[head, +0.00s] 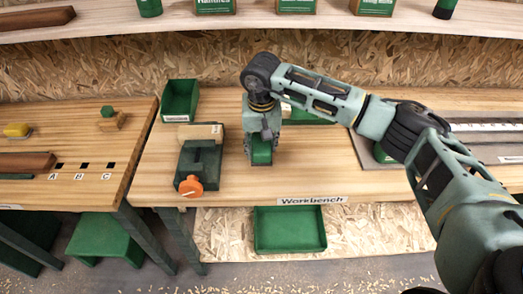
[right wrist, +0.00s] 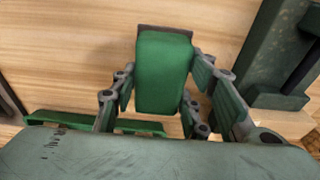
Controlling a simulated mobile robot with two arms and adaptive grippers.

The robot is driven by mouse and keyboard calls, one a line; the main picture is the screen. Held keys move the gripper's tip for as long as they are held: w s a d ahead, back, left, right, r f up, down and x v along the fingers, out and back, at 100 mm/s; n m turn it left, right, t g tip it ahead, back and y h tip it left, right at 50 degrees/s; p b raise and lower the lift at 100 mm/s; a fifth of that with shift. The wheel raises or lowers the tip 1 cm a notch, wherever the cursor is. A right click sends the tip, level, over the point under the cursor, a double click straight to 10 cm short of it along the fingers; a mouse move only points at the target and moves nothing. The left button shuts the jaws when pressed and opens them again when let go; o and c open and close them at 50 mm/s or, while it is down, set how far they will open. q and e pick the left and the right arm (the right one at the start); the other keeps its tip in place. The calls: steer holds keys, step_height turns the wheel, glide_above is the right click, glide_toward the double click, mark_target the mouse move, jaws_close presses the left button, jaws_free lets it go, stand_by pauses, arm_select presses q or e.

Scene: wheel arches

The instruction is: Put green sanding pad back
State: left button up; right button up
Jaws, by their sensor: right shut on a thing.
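The green sanding pad (head: 262,150) is a small green block with a brown edge. It is between the fingers of my right gripper (head: 261,158), which points down over the workbench (head: 330,180). In the right wrist view the pad (right wrist: 163,72) sits between both fingers of the gripper (right wrist: 160,95), and the gripper is shut on it. I cannot tell whether the pad touches the bench top. My left gripper is not in view.
A vice with an orange handle (head: 189,186) stands just left of the gripper. An open green bin (head: 180,100) is behind it. A green container (head: 306,116) is partly hidden behind my right arm. A shelf (head: 330,22) runs above.

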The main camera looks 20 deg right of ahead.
mark_target(262, 151)
step_height(262, 151, down, 3)
steer(key=shift+s+f+p, duration=0.1)
steer(key=shift+p, duration=0.7)
steer(key=shift+f, duration=0.4)
steer(key=shift+f, duration=0.15)
steer(key=o, duration=1.1)
